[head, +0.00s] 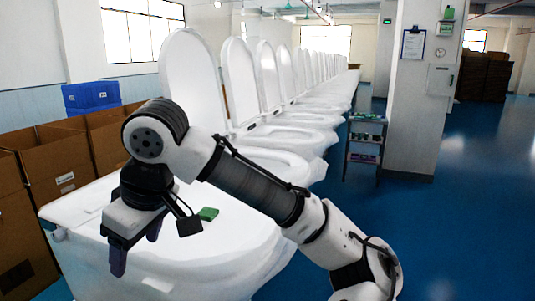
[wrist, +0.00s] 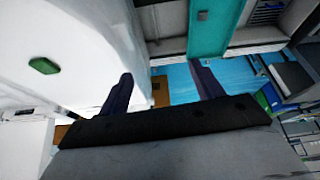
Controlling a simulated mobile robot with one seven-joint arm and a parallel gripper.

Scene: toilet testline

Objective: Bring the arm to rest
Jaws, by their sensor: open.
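My arm (head: 250,185) is raised and bent in front of the nearest white toilet (head: 225,255). My gripper (head: 137,246) hangs at the arm's end over the left part of that toilet, fingers pointing down. In the wrist view its two dark fingers (wrist: 165,82) are spread apart with nothing between them. A small green object (head: 208,213) lies on the white toilet surface, to the right of the gripper and apart from it. It also shows at the left of the wrist view (wrist: 44,66). The arm hides part of the toilet.
A long row of toilets with raised lids (head: 240,80) runs back. Open cardboard boxes (head: 60,158) and a blue crate (head: 91,95) stand at left. A small shelf cart (head: 365,142) stands by a white pillar (head: 415,110). The blue floor (head: 460,220) at right is clear.

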